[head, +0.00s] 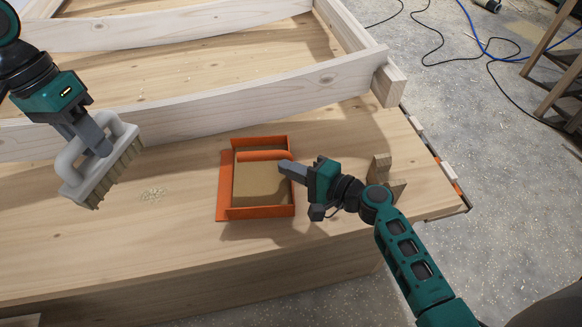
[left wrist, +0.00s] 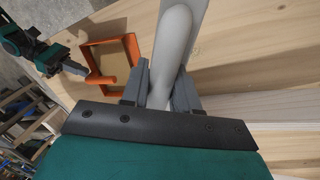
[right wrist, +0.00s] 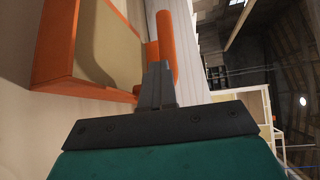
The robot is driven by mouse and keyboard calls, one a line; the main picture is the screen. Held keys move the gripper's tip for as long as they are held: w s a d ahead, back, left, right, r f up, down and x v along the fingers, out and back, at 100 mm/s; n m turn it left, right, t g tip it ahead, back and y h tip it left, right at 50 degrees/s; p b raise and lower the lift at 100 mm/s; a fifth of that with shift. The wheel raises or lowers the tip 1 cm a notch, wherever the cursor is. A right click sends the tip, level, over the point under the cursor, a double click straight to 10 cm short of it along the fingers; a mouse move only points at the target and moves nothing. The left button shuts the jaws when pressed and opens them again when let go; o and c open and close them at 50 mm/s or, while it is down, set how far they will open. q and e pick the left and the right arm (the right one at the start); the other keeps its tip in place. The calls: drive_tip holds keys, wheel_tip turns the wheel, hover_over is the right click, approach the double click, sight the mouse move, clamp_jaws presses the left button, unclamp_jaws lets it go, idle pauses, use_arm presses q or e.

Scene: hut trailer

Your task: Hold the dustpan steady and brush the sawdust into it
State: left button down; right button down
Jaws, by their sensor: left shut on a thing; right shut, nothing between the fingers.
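The orange dustpan (head: 265,212) lies on the wooden bench top, its inside tan; it also shows in the left wrist view (left wrist: 88,46) and the right wrist view (right wrist: 52,62). A small patch of pale sawdust (head: 153,194) lies on the wood to its left. My left gripper (head: 98,146) is shut on the grey handle of the brush (head: 72,165), held tilted, bristles down, left of the sawdust.
White-washed timber beams (head: 200,112) stand behind the dustpan. Small wood blocks (head: 382,175) sit right of it, beside my right arm. The bench's right edge drops to a speckled floor with cables (head: 490,50). The wood between sawdust and dustpan is clear.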

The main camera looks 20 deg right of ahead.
drive_tip(key=c, duration=1.8)
unclamp_jaws()
drive_tip(key=shift+c, duration=0.2)
drive_tip(key=o, duration=0.5)
drive_tip(key=shift+c, duration=0.2)
use_arm(q)
drive_tip(key=shift+f+b, duration=0.3)
use_arm(e)
drive_tip(key=v, duration=1.2)
drive_tip(key=shift+f, duration=0.1)
